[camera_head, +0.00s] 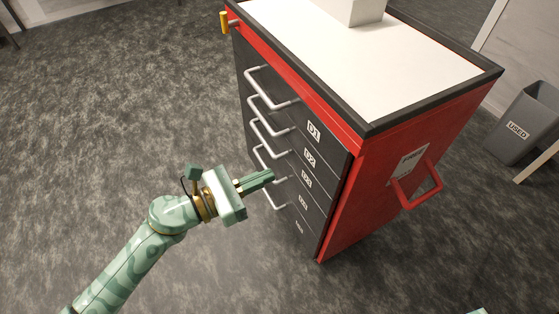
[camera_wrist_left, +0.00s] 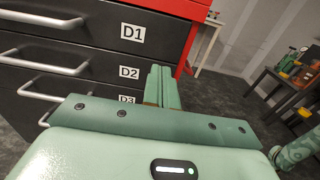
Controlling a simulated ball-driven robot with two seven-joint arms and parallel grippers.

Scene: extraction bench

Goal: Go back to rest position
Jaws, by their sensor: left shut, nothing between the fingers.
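My left gripper (camera_head: 258,181) reaches in from the lower left of the head view. Its fingers are shut with nothing between them, in front of the dark drawer fronts of a red cabinet (camera_head: 345,205). In the head view the fingertips overlap the lower drawer handles; I cannot tell whether they touch. In the left wrist view the closed fingers (camera_wrist_left: 161,86) point toward the cabinet's corner, right of the drawer labels D1, D2 and D3. My right gripper cannot be made out; only a small pale green piece shows at the head view's bottom right edge.
The cabinet has several drawers with protruding metal handles (camera_head: 270,84), all looking closed, and a red side handle (camera_head: 418,187). Its white top (camera_head: 360,50) carries a pale block. A grey bin (camera_head: 528,122) marked USED stands at right. The carpet (camera_head: 110,120) left of the cabinet is clear.

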